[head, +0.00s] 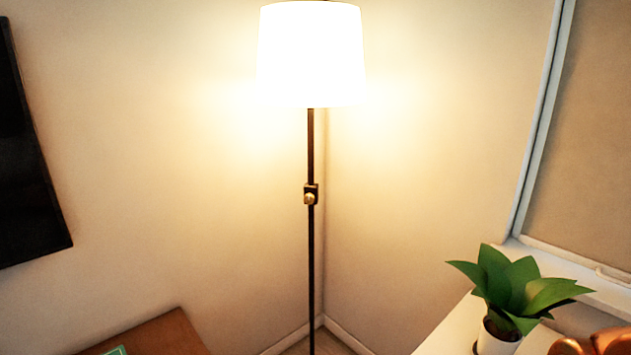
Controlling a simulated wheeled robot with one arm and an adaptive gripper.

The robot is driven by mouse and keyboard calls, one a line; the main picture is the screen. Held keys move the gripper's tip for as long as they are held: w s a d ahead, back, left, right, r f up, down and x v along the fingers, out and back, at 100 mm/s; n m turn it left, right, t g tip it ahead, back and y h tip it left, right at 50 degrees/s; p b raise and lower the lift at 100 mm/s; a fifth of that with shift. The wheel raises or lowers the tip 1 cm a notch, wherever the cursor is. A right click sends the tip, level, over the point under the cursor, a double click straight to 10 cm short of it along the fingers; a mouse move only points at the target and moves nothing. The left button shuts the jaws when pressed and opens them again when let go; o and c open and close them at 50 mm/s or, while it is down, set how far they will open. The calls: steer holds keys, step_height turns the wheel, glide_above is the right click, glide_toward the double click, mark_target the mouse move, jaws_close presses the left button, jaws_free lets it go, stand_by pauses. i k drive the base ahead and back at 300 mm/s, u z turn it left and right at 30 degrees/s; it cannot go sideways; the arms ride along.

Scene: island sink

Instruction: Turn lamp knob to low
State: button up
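A floor lamp stands in the corner of the room in the head view. Its white shade (311,55) glows very brightly. A thin dark pole (311,260) runs down from the shade to the bottom of the picture. A small brass knob (310,198) sits on a dark block partway down the pole. The knob is too small to tell its setting. My gripper is not in view.
A wooden surface (150,338) is at the lower left, with a dark screen (28,165) on the wall above. At the lower right, a potted green plant (515,290) stands on a white surface (445,335), near orange-brown objects (595,343). The space around the knob looks clear.

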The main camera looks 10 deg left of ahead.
mark_target(309, 199)
steer(key=u, duration=0.05)
steer(key=k, duration=0.25)
steer(key=u, duration=1.85)
steer(key=i, duration=0.5)
steer(key=z, duration=0.1)
